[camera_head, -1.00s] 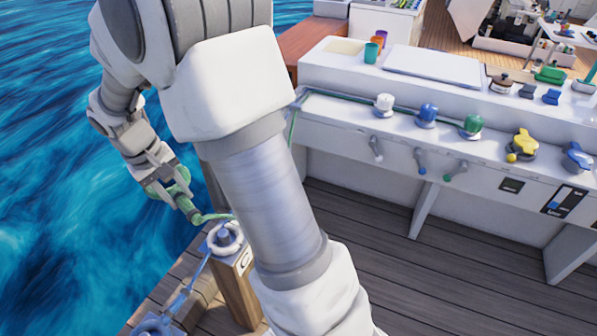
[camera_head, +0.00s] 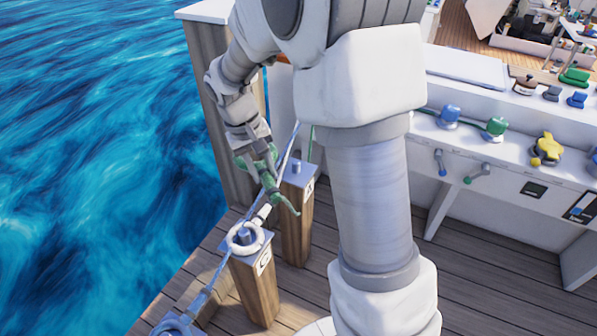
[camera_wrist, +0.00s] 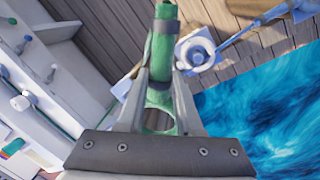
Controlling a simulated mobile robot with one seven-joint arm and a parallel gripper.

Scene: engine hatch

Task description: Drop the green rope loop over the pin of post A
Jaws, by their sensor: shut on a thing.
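My gripper (camera_head: 268,182) is shut on the green rope (camera_head: 283,200), held in the air beside the posts. In the wrist view the green rope (camera_wrist: 161,50) runs between my two fingers (camera_wrist: 163,95) and past their tips. Post A (camera_head: 298,215) is a wooden post with a grey top and a short pin (camera_head: 297,167), just right of my gripper in the head view. No rope is visible around this pin. I cannot tell the height of the rope over post A.
A nearer post marked C (camera_head: 255,285) has a white rope ring (camera_head: 245,238) around its pin, also in the wrist view (camera_wrist: 197,52). A bluish line runs to another ring (camera_head: 173,326). A tall post (camera_head: 215,110) stands behind, a white console (camera_head: 470,150) at right, water at left.

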